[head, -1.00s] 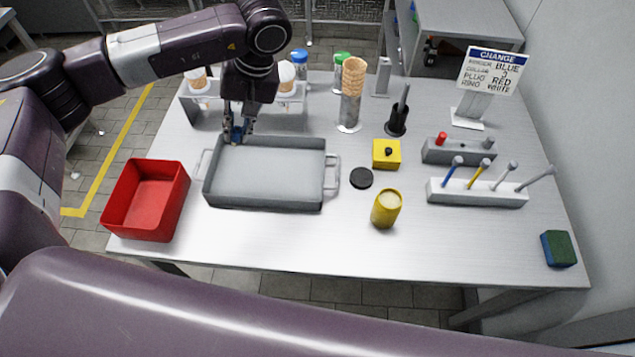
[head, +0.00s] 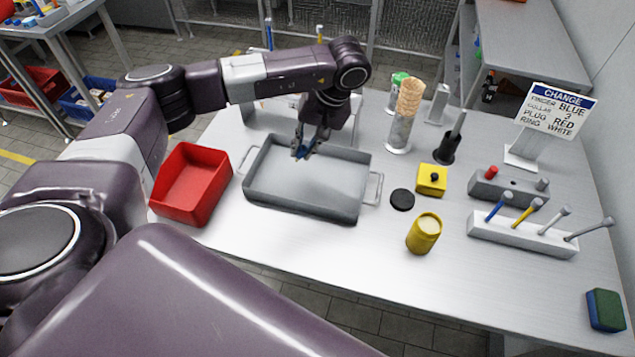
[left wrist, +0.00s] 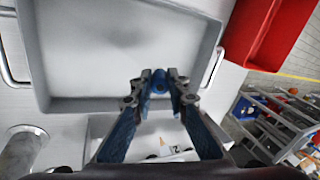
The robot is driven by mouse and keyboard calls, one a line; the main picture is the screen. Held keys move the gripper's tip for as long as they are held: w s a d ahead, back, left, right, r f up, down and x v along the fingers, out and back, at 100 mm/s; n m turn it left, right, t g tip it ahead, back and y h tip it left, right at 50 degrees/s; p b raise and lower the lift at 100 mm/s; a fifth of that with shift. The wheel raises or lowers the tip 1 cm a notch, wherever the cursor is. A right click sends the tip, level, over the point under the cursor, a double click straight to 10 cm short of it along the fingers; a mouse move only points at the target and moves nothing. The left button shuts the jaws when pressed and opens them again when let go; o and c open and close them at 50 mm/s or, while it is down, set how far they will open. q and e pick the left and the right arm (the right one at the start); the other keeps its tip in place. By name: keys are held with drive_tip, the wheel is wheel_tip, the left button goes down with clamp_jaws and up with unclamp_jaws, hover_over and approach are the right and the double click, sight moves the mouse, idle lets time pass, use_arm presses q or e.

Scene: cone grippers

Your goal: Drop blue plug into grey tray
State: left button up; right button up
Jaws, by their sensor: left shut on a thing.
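My left gripper (head: 304,152) is shut on the blue plug (head: 301,152), over the back part of the grey tray (head: 345,212). In the left wrist view the blue plug (left wrist: 159,83) sits between the fingertips of my left gripper (left wrist: 160,82), with the floor of the grey tray (left wrist: 120,50) behind it. The plug seems to be a little above the tray floor. The tray is empty otherwise. My right gripper is in neither view.
A red bin (head: 193,183) stands left of the tray. A black disc (head: 402,199), a yellow block (head: 431,180) and a yellow cup (head: 424,234) stand to its right. A holder (head: 520,235) with several upright rods stands farther right. The front of the table is clear.

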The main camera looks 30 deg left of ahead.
use_arm(q)
drive_tip(key=shift+f, duration=0.3)
drive_tip(key=o, duration=0.8)
drive_tip(key=shift+o, duration=0.2)
drive_tip(key=shift+d+r, duration=0.1)
drive_tip(key=shift+r, duration=0.1)
drive_tip(key=v, duration=1.1)
drive_tip(key=shift+d+r, duration=0.15)
drive_tip(key=shift+r, duration=0.15)
